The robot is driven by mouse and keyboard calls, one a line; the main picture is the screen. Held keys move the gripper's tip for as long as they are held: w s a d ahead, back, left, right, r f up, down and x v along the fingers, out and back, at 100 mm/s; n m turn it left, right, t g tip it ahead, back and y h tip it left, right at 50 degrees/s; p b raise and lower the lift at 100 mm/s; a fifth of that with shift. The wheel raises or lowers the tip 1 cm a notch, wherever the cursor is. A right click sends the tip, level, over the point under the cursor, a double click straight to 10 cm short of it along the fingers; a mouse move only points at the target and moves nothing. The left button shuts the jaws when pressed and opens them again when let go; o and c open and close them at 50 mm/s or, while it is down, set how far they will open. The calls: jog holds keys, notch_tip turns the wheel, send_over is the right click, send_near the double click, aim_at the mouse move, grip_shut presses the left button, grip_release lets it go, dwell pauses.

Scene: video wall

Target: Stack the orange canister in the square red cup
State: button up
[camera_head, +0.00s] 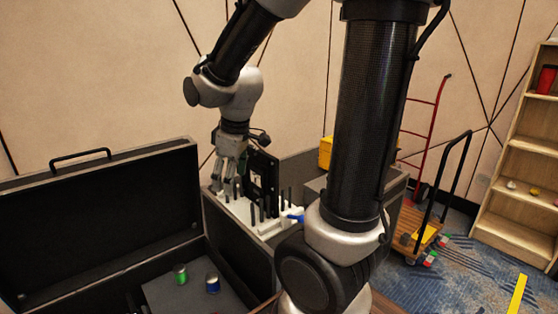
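I cannot make out an orange canister in this view. A red cup (546,79) stands on the upper shelf at the right edge; it is too small to tell whether it is square. My gripper (225,184) points down at the near left end of a white rack (240,208), left of centre and far from the red cup. The fingers are small and dark, so I cannot tell whether they are open or shut, and no held thing can be made out.
An open black case (95,225) fills the left, with a green can (181,275) and a blue can (212,283) in front. Black pegs stand in the rack. A wooden shelf (510,190), a cart (408,243) and a yellow strip (517,294) are on the right.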

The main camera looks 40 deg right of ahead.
jog(key=s+d+r+m, duration=0.2)
jog(key=s+r+m, duration=0.1)
jog(key=s, duration=0.4)
jog(key=s+d+r+m+t, duration=0.1)
jog(key=s+d+r+m, duration=0.1)
jog(key=s+r+m, duration=0.2)
jog(key=s+r, duration=0.1)
jog(key=s, duration=0.2)
jog(key=shift+s+r, duration=0.15)
jog(key=shift+s, duration=0.2)
jog(key=shift+c, duration=0.4)
